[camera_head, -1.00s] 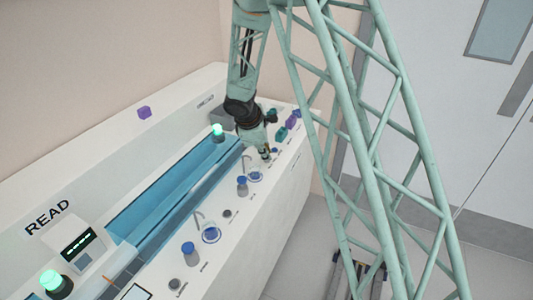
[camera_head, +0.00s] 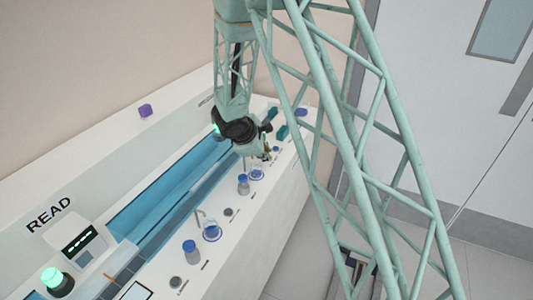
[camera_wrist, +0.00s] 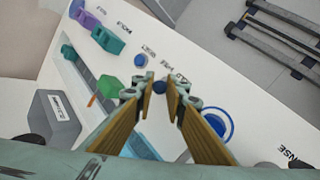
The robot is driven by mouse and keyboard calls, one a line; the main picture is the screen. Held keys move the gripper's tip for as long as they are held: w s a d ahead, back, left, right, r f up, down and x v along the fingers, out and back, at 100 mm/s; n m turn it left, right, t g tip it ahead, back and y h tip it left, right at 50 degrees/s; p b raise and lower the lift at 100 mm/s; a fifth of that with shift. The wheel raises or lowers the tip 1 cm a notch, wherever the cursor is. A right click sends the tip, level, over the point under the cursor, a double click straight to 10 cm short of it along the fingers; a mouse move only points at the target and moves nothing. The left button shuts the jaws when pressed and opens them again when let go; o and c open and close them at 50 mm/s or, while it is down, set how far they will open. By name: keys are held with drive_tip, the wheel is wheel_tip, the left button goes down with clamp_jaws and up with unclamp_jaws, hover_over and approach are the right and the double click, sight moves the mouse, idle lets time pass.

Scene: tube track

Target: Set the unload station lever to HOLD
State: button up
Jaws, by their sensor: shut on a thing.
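My gripper (camera_wrist: 160,88) reaches down to the white counter of the station, its two brown-padded fingers close together. In the head view my gripper (camera_head: 264,156) is at the far end of the counter, beyond the nearer blue-capped tube. It is shut on the lever, which is mostly hidden between the fingertips, so its exact position cannot be read. Small printed labels show beside the fingertips in the wrist view, too small to read surely. A round blue button (camera_wrist: 141,60) lies just past the fingertips.
Teal blocks (camera_wrist: 107,40) and a purple block (camera_wrist: 86,19) stand along the counter. A grey box (camera_wrist: 55,117) is at left in the wrist view.

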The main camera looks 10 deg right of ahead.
drive_tip(key=shift+w+r, duration=0.1)
drive_tip(key=shift+r, duration=0.05)
idle(0.4)
drive_tip(key=o, duration=0.8)
drive_tip(key=shift+c, duration=0.2)
drive_tip(key=shift+s+a+f+v, duration=0.1)
drive_tip(key=shift+v, duration=1.9)
drive_tip(key=shift+s+a+f+v, duration=0.1)
drive_tip(key=shift+v, duration=1.9)
drive_tip(key=shift+s+a+f+v, duration=0.1)
drive_tip(key=shift+v, duration=1.85)
drive_tip(key=shift+d+r, duration=0.15)
